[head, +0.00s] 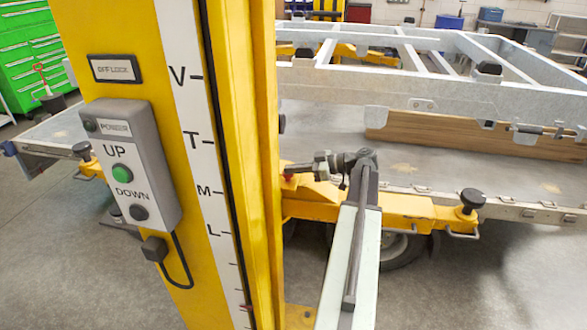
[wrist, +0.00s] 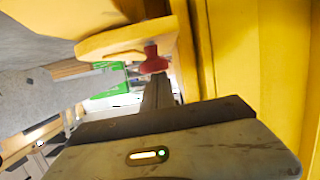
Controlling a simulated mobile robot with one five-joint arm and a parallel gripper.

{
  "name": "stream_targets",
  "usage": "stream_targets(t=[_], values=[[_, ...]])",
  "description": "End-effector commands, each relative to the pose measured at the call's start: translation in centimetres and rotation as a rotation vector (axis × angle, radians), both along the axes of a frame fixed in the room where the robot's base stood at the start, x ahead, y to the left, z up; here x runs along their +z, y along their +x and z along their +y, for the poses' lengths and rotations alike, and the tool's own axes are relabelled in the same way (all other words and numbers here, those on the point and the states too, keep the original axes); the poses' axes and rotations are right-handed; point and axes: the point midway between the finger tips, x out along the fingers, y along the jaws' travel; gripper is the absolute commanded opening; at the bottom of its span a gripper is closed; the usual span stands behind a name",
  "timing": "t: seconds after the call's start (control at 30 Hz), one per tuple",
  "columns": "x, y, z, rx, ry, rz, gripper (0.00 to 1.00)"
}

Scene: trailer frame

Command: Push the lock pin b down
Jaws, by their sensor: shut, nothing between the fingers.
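A red lock pin (wrist: 154,62) shows in the wrist view at the underside of a yellow arm piece (wrist: 125,40). In the head view a small bit of red pin (head: 288,178) shows beside the yellow post, partly hidden by my gripper. No label tells which pin it is. My gripper (head: 296,169) is shut and empty, pointing left towards the post at the pin's height. In the wrist view the tips of my gripper (wrist: 160,82) end close to the red pin; I cannot tell whether they touch it.
The yellow lift post (head: 240,130) stands close on the left, with a control box (head: 130,165) bearing UP and DOWN buttons. A yellow lift arm (head: 410,210) runs right under the grey trailer frame (head: 400,100). Grey floor (head: 480,275) is open at lower right.

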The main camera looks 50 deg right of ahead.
Motion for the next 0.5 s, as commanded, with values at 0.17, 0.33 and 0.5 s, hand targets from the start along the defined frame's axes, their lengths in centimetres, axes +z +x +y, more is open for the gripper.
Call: stream_targets(t=[0.17,0.33,0.5], values=[[3.3,0.1,0.4,0.005,-0.001,0.003,0.0],[5.1,-1.9,-1.1,-0.002,0.001,-0.002,0.0],[6.1,-5.2,-3.2,-0.003,0.001,-0.003,0.0]])
